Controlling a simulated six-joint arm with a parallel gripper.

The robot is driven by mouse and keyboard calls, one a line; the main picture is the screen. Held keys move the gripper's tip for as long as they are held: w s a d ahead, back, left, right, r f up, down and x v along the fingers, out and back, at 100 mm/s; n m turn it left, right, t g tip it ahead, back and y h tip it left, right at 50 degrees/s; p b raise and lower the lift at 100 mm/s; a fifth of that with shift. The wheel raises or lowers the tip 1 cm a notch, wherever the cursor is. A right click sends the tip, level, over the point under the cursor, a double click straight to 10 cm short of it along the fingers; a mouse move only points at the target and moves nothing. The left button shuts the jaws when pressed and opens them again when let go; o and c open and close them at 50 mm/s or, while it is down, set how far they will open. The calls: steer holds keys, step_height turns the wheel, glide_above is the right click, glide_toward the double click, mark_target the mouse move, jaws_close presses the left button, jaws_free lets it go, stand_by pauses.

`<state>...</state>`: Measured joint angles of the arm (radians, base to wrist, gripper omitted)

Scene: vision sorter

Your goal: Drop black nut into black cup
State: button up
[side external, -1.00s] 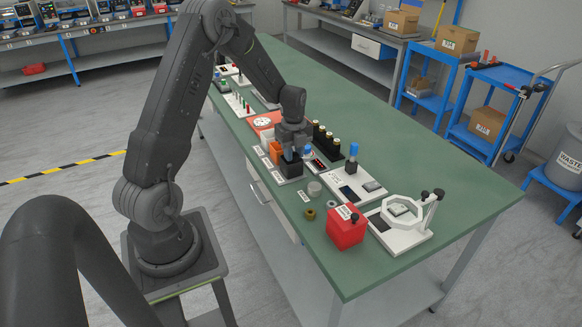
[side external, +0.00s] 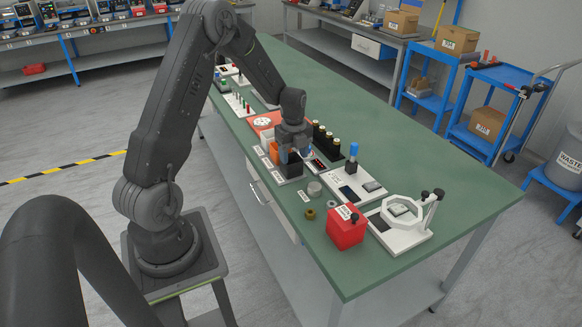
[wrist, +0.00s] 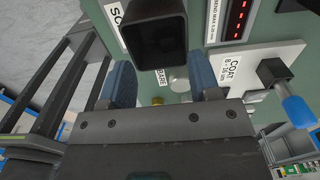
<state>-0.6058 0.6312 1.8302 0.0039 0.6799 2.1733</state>
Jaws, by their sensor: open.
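The black cup (side external: 291,170) stands upright at the near end of a row of bins on the green bench. In the wrist view the black cup (wrist: 154,36) shows at the top with its dark opening, and I cannot see inside it. My gripper (side external: 303,155) is just beside and behind the cup in the side view. In the wrist view my gripper (wrist: 163,84) has its blue fingertips well apart, with nothing held between them. I cannot make out a black nut in any view.
An orange bin (side external: 275,152) adjoins the cup. A grey cylinder (side external: 314,188), a brass nut (side external: 310,214) and a grey nut (side external: 331,204) lie in front. A red box (side external: 346,228) stands nearer. A white board with a blue-topped post (side external: 353,152) is to the right.

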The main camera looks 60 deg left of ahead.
step_height(320, 180, up, 14)
steer(key=shift+f, duration=0.15)
stand_by(0.3)
steer(key=s+d+r+n+t, duration=0.1)
steer(key=s+d+r+n, duration=0.3)
steer(key=d, duration=0.4)
steer(key=s+d+r+n+t, duration=0.25)
steer(key=d+r+n, duration=0.25)
steer(key=d, duration=0.3)
steer(key=s+d+n+t, duration=0.2)
steer(key=s+d+n, duration=0.7)
steer(key=s, duration=0.2)
steer(key=shift+s+d+r, duration=0.3)
steer(key=shift+s+d, duration=0.05)
